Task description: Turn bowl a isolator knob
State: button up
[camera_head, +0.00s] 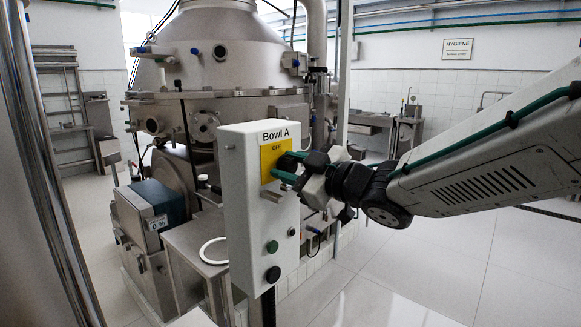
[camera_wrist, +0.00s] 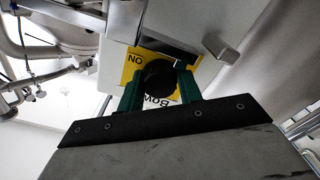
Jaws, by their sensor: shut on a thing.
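The Bowl A control box (camera_head: 240,200) is a pale upright box with a "Bowl A" label at its top. The black isolator knob (camera_wrist: 157,77) sits on this plate. My gripper (camera_head: 284,170) reaches in from the right, and its green fingers are shut on the knob, one on each side. The knob's pointer direction cannot be told, and my gripper partly hides the knob in the head view.
Green (camera_head: 272,246) and black (camera_head: 272,274) buttons sit lower on the box. A large steel separator (camera_head: 225,50) stands behind it. A small steel table (camera_head: 190,240) with a white ring (camera_head: 205,252) is left of the box. The floor at the right is open.

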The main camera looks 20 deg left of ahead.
dwell(0.5)
jog(key=o, duration=1)
jog(key=v, duration=0.8)
